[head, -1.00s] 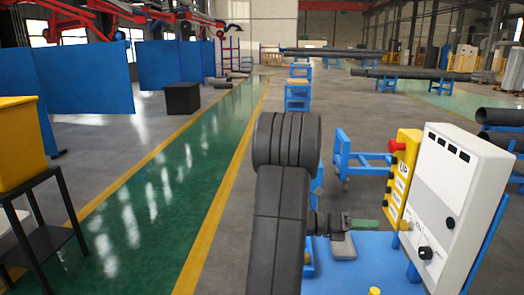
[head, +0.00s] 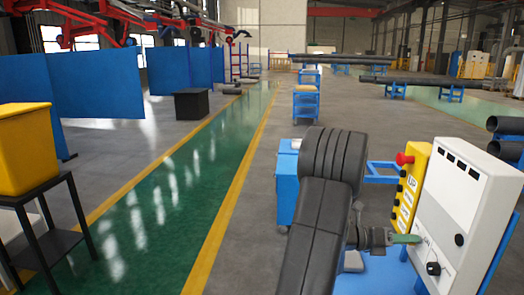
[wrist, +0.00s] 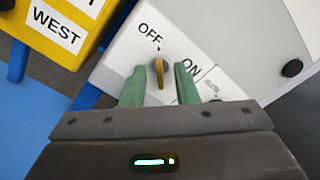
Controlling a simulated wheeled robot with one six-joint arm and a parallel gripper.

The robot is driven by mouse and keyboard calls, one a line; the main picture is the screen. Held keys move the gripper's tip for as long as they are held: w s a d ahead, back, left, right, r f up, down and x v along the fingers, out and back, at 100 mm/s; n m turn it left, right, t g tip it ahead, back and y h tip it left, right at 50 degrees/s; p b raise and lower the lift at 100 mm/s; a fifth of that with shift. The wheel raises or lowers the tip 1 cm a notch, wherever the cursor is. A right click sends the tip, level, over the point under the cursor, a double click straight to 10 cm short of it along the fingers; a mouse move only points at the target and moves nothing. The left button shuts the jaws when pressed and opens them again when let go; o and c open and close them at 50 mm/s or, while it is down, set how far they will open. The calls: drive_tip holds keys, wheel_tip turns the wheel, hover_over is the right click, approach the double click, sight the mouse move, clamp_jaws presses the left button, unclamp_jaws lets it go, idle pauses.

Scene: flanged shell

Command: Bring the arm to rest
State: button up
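My gripper (head: 408,239) is at the left side of a white control box (head: 470,205) in the head view. In the wrist view, the two green fingers of my gripper (wrist: 160,84) are apart. My dark arm covers part of the floor and workstation.
A yellow button box (head: 408,190) with a red button (head: 404,159) stands beside the white box. A blue cabinet (head: 287,183) is behind my arm. A yellow bin (head: 25,148) on a black stand is at the left. The green walkway (head: 165,190) is clear.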

drive_tip(key=w+a+b, duration=0.2)
drive_tip(key=a+b, duration=0.1)
drive_tip(key=a, duration=1.1)
drive_tip(key=s+d+m+b, duration=0.2)
drive_tip(key=d+m+b, duration=1.1)
drive_tip(key=m, duration=0.3)
drive_tip(key=shift+d+m+b, duration=0.3)
drive_tip(key=shift+d+m, duration=0.1)
drive_tip(key=shift+d, duration=0.1)
idle(0.3)
idle(0.4)
